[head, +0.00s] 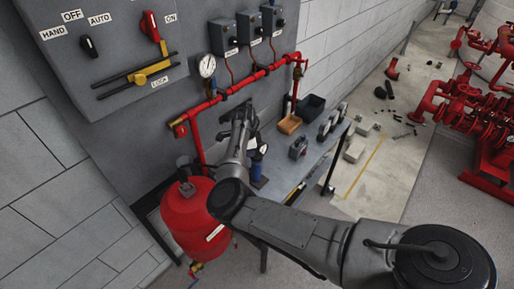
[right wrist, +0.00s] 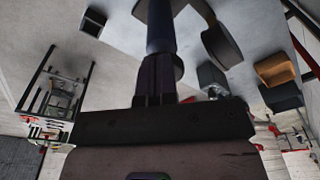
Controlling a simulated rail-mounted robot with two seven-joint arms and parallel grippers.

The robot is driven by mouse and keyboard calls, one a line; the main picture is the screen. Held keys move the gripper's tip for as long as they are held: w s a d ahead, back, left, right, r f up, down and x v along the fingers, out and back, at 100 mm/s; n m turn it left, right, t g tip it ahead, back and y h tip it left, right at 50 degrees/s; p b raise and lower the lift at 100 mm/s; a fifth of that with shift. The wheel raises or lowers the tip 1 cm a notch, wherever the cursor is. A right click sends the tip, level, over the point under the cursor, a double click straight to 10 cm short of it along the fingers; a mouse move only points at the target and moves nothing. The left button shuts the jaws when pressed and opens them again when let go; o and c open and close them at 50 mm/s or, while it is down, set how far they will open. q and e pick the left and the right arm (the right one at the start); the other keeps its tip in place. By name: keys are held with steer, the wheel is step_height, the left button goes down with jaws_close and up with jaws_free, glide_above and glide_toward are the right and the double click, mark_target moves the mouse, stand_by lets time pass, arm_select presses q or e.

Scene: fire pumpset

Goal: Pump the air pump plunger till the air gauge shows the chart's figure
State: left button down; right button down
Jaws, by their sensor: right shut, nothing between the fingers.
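The air pump (head: 259,166) looks like a small upright blue cylinder on the grey bench, close beside my right gripper (head: 246,122). In the right wrist view a dark blue cylinder (right wrist: 161,32), likely the same pump, lies straight beyond my shut, empty fingers (right wrist: 155,85). I cannot tell whether the fingertips touch it. The plunger is not clear; my wrist and fingers cover part of that area. A white-faced gauge (head: 207,66) sits on the red wall pipe; its reading is too small to tell. No chart is legible. My left gripper is not in view.
A red tank (head: 194,214) stands left of the bench, under the red pipe (head: 233,97). An orange-brown bin (head: 289,124) and a black bin (head: 311,106) stand farther along the bench. Round-faced gauges (head: 325,128) stand near its right edge. Red pumps (head: 460,100) stand at the far right.

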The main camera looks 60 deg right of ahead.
steer(key=shift+w+a, duration=0.55)
steer(key=shift+r, duration=0.15)
step_height(320, 180, up, 14)
steer(key=w+p, duration=0.1)
steer(key=shift+a, duration=0.35)
stand_by(0.3)
